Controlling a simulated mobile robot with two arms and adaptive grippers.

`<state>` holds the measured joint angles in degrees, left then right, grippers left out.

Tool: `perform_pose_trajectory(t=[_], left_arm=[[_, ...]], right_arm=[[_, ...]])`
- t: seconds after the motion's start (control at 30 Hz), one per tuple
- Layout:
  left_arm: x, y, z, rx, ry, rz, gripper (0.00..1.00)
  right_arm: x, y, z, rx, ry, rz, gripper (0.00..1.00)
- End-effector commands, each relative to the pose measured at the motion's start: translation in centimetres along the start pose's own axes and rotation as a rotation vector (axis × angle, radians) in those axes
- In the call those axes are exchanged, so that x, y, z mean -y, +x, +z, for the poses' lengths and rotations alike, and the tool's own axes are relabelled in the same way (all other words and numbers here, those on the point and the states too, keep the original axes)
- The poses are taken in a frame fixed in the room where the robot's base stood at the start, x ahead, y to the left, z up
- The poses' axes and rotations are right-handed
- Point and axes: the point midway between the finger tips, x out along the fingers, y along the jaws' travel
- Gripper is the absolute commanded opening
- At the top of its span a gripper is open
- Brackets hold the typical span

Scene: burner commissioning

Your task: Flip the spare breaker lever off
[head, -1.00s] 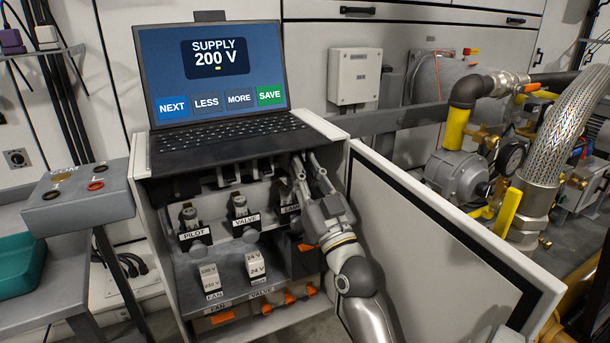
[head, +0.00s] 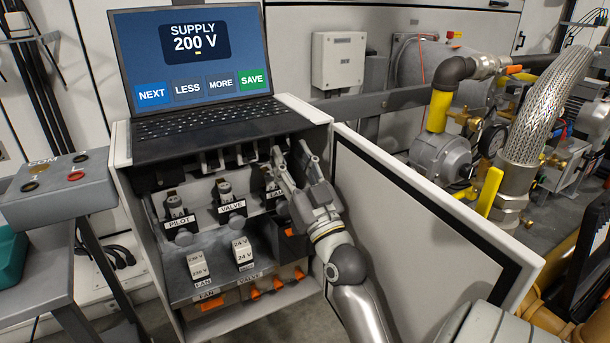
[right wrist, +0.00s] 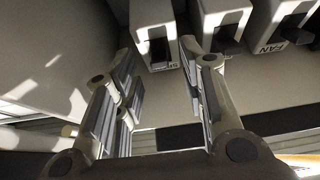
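In the right wrist view the spare breaker (right wrist: 154,30) is a pale block with a dark lever (right wrist: 160,52) and a partly readable "SP…" label. My right gripper (right wrist: 157,46) is open, with one finger on each side of this breaker's front; I cannot tell whether either touches it. In the head view my right gripper (head: 291,151) reaches into the cabinet (head: 122,150) under the laptop, fingers spread and empty. There the gripper largely hides the spare breaker. My left gripper is not in view.
More breakers stand beside it, including one labelled FAN (right wrist: 287,25). Below are the PILOT (head: 178,212) and VALVE (head: 230,198) plugs. The laptop (head: 195,60) sits on top and shows SUPPLY 200 V. The open cabinet door (head: 420,225) stands right of my arm.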

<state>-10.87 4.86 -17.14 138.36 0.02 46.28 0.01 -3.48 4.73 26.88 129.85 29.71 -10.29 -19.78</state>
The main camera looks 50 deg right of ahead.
Motion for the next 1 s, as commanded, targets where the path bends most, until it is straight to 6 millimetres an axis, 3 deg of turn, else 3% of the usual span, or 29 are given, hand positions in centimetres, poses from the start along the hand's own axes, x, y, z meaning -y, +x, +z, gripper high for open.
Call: perform_pose_trajectory(t=[0.6,1.0], left_arm=[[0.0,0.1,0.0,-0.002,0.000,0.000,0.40],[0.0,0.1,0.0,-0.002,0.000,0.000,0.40]], right_arm=[[0.0,-9.1,0.1,0.004,-0.001,-0.001,0.38],[0.0,-11.0,-0.1,-0.001,0.001,-0.001,0.38]])
